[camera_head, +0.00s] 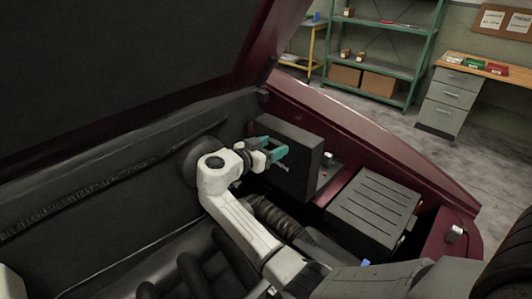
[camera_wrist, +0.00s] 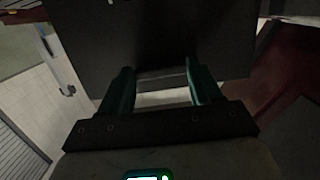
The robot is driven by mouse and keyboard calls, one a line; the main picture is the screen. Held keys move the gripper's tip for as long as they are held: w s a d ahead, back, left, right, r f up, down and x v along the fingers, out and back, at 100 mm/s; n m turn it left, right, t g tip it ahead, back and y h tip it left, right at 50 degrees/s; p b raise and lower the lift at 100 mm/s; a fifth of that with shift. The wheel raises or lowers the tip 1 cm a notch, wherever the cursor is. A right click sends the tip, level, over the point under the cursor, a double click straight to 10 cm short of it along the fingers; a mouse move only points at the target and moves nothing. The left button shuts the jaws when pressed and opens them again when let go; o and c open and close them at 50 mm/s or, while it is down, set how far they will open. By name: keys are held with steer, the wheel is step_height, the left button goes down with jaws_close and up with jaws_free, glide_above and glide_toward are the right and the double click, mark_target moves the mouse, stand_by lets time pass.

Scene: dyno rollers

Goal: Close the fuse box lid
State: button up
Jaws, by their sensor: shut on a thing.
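The fuse box lid (camera_head: 302,165) is a dark, flat panel standing roughly upright in the engine bay in the head view. It fills the upper middle of the wrist view (camera_wrist: 155,45). My gripper (camera_head: 280,147), with teal fingers, is at the lid's upper left side. In the wrist view my gripper's fingers (camera_wrist: 158,78) stand apart and reach the lid's near edge, shut on it. The exact contact is dark and hard to see. The open fuse box (camera_head: 328,178) shows only in part to the right of the lid; its inside is mostly hidden.
A ridged dark box (camera_head: 374,208) lies right of the lid. The raised hood (camera_head: 120,70) hangs above on the left, and the maroon fender (camera_head: 360,125) borders the bay. Black hoses (camera_head: 280,220) run below my arm. A shelf (camera_head: 385,55) and drawer desk (camera_head: 447,95) stand far behind.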

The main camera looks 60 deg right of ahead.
mark_target(289, 127)
steer(key=d+r+y, duration=0.1)
steer(key=d, duration=0.1)
steer(key=s+d+r+t+y+p, duration=0.1)
steer(key=d, duration=0.2)
steer(key=s+d+r+y+p, duration=0.1)
steer(key=d+y, duration=0.1)
steer(key=d, duration=0.1)
steer(key=s+d+f+t+y, duration=0.1)
steer(key=s+d+f+y, duration=0.2)
steer(key=d+y, duration=0.3)
steer(key=d, duration=0.5)
steer(key=shift+d+f+t, duration=0.15)
steer(key=shift+d+t, duration=0.25)
steer(key=s+d+f+b, duration=0.2)
steer(key=d+f+b, duration=0.5)
steer(key=b, duration=0.3)
steer(key=shift+d+b, duration=0.3)
steer(key=shift+d, duration=0.2)
steer(key=b+x, duration=0.2)
steer(key=b, duration=0.1)
steer(key=shift+s+d, duration=0.2)
steer(key=shift+d, duration=0.05)
steer(key=shift+f, duration=0.1)
steer(key=shift+s+d+f, duration=0.1)
steer(key=shift+f, duration=0.1)
